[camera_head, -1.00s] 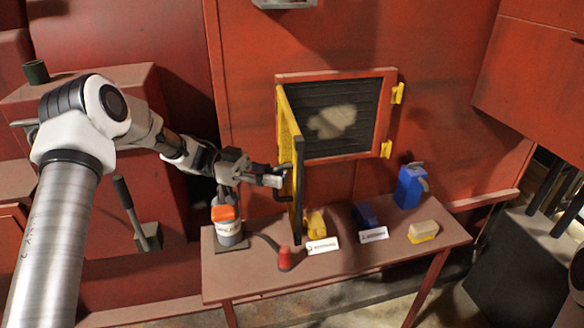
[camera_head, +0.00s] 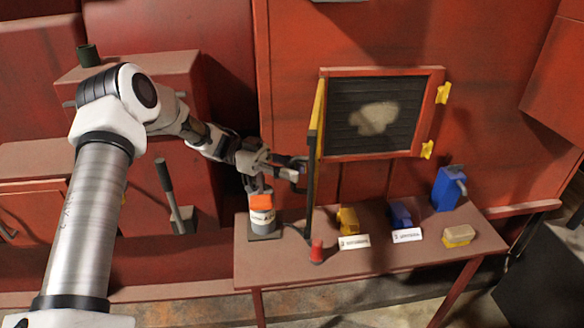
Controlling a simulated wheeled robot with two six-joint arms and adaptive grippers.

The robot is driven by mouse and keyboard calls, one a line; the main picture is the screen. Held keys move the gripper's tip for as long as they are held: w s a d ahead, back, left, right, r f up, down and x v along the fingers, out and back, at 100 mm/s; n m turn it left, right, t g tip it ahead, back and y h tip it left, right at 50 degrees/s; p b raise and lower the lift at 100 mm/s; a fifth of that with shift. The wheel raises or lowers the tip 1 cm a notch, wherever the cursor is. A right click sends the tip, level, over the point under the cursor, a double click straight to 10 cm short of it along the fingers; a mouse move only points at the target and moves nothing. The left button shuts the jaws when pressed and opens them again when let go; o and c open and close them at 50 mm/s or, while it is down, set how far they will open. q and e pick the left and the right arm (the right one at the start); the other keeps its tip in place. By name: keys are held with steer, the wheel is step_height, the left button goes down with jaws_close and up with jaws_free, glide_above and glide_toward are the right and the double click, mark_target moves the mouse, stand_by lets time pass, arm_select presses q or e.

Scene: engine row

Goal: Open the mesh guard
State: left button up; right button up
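The mesh guard (camera_head: 317,120) has a yellow frame and stands swung out from the left side of a red-framed opening (camera_head: 375,112). I see it almost edge-on, so its mesh face is hidden. Inside the opening is a dark slatted panel with a pale patch. My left gripper (camera_head: 298,170) is just left of the guard's lower part, close to its dark edge. Its two fingers look spread, with a gap between them. Whether a fingertip touches the guard is too small to tell. My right gripper is not in view.
A brown table (camera_head: 290,265) below holds an orange-topped canister (camera_head: 262,215), a red knob (camera_head: 317,251), yellow and blue items, white labels and a blue can (camera_head: 448,188). Yellow latches (camera_head: 443,93) sit right of the opening. A lever (camera_head: 165,180) stands at left.

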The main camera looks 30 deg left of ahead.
arm_select(q)
steer(key=shift+a+r, duration=0.1)
steer(key=a, duration=1.2)
steer(key=shift+s, duration=0.2)
